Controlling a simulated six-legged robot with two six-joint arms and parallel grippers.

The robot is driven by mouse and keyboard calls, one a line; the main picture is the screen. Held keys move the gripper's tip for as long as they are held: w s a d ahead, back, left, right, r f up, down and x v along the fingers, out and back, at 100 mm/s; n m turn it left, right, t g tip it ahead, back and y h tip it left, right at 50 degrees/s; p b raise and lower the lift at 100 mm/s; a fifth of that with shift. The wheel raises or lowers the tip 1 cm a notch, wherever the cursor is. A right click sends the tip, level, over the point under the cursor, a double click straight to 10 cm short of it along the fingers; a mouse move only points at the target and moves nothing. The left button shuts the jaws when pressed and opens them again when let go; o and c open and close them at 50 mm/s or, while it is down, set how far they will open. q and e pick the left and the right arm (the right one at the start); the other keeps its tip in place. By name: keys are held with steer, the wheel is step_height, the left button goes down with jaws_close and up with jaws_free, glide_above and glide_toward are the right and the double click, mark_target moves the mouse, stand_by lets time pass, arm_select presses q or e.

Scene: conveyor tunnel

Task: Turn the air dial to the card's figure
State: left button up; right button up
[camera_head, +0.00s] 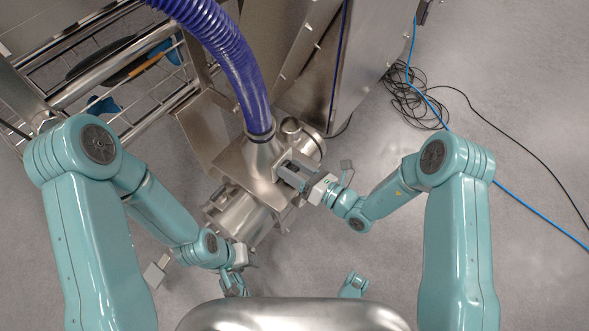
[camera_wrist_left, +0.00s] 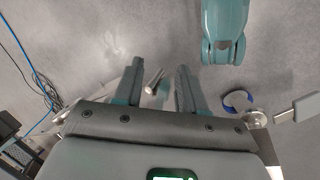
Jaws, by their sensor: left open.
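I cannot make out the air dial or the card for certain in either view. The metal machine (camera_head: 240,213) stands in the middle of the head view, with a blue ribbed hose (camera_head: 225,50) running into its top. My right gripper (camera_head: 291,175) is at the right side of the machine's metal housing; whether its fingers hold anything is not clear. My left gripper (camera_head: 237,286) is low in the head view, just below the machine's near end. In the left wrist view its two fingers (camera_wrist_left: 158,78) are apart, and a small metal rod (camera_wrist_left: 153,77) shows in the gap, seemingly beyond them.
A wire rack (camera_head: 130,75) stands at upper left, and a tall steel cabinet (camera_head: 335,65) behind the machine. Coiled black cable (camera_head: 412,100) and a blue cable (camera_head: 520,203) lie on the floor at right. A blue-and-white round part (camera_wrist_left: 237,100) shows in the left wrist view.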

steer(key=shift+r+m+p, duration=0.1)
steer(key=shift+m+p, duration=0.8)
steer(key=shift+m, duration=0.2)
steer(key=m+p, duration=0.2)
steer(key=m, duration=0.1)
steer(key=shift+w, duration=0.1)
steer(key=m+p, duration=0.1)
steer(key=m, duration=0.2)
steer(key=shift+d, duration=0.1)
steer(key=shift+f+m+p, duration=0.15)
steer(key=shift+m+p, duration=0.05)
steer(key=shift+m, duration=0.7)
steer(key=shift+f+m+p, duration=0.15)
steer(key=shift+m+p, duration=0.05)
steer(key=shift+m, duration=0.7)
steer(key=o, duration=1)
